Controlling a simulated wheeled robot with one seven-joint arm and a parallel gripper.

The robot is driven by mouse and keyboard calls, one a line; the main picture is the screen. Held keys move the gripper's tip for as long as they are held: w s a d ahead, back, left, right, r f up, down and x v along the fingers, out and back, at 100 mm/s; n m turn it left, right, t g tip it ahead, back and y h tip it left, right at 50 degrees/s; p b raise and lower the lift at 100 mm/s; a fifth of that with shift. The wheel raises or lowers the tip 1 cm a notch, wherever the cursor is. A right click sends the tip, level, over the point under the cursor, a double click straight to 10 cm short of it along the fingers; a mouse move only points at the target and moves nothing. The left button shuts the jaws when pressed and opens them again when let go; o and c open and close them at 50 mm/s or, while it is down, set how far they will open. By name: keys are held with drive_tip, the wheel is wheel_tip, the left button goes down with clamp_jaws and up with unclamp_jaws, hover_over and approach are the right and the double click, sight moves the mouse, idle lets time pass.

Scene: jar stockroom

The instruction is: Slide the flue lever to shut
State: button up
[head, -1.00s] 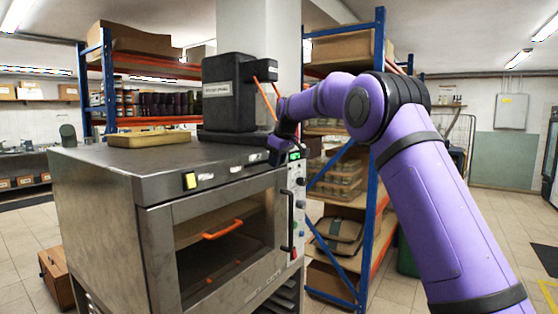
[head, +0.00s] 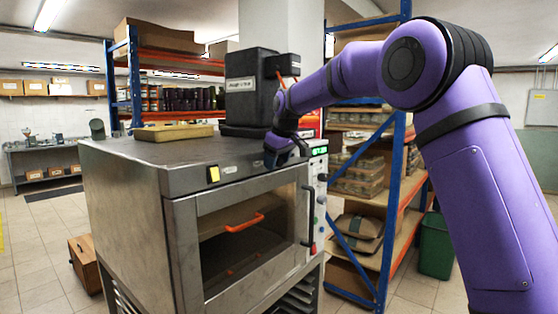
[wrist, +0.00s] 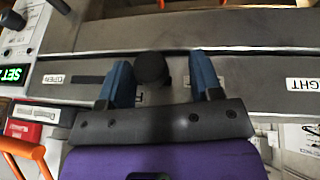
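The flue lever's dark round knob (wrist: 151,68) stands between my gripper's two blue fingertips (wrist: 163,80) in the wrist view. The left finger is close to the knob; a clear gap lies between the knob and the right finger. A dark slot (wrist: 88,79) runs left from the lever towards an OPEN label (wrist: 53,79). Another label is mostly hidden behind the fingers and cannot be read. In the head view my gripper (head: 279,150) is low at the front top edge of the steel oven (head: 130,160), near its right corner, and it hides the lever.
The oven's control panel (head: 319,190) with knobs and a green display is right of my gripper. A dark box-shaped unit (head: 253,92) and a yellowish tray (head: 172,132) stand on the oven top. A blue-framed shelf rack (head: 390,190) stands behind on the right.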

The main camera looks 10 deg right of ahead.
drive_tip(key=shift+d, duration=0.15)
drive_tip(key=shift+r, duration=0.25)
drive_tip(key=v, duration=1)
drive_tip(key=shift+s+r, duration=0.1)
